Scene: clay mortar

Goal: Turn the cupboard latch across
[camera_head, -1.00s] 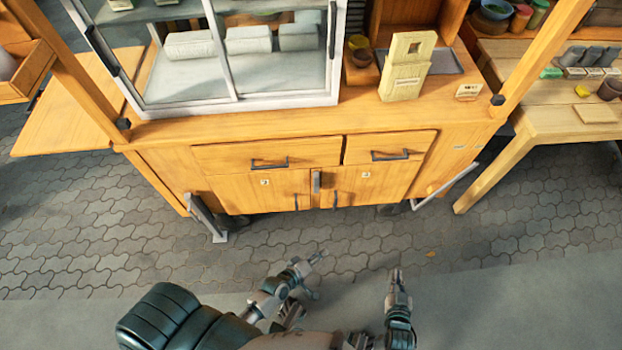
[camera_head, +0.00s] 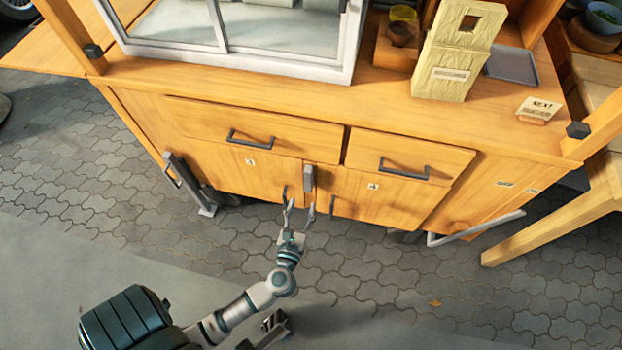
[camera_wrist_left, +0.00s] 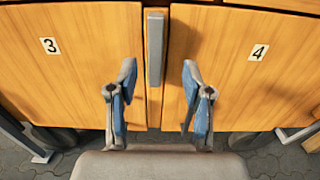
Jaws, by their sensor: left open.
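The cupboard latch (camera_head: 308,180) is a small grey upright bar at the seam between two wooden doors. In the left wrist view the latch (camera_wrist_left: 155,50) stands vertical, between door 3 (camera_wrist_left: 75,65) and door 4 (camera_wrist_left: 235,70). My left gripper (camera_head: 299,208) is open and empty just below and in front of the latch. In the left wrist view its two fingers (camera_wrist_left: 158,95) stand apart, one on each side of the latch's lower end, and no contact shows. My right gripper cannot be made out in the head view.
The wooden counter (camera_head: 330,105) overhangs above, with a glass case and a yellow block (camera_head: 455,60). Paved floor (camera_head: 400,285) in front is clear.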

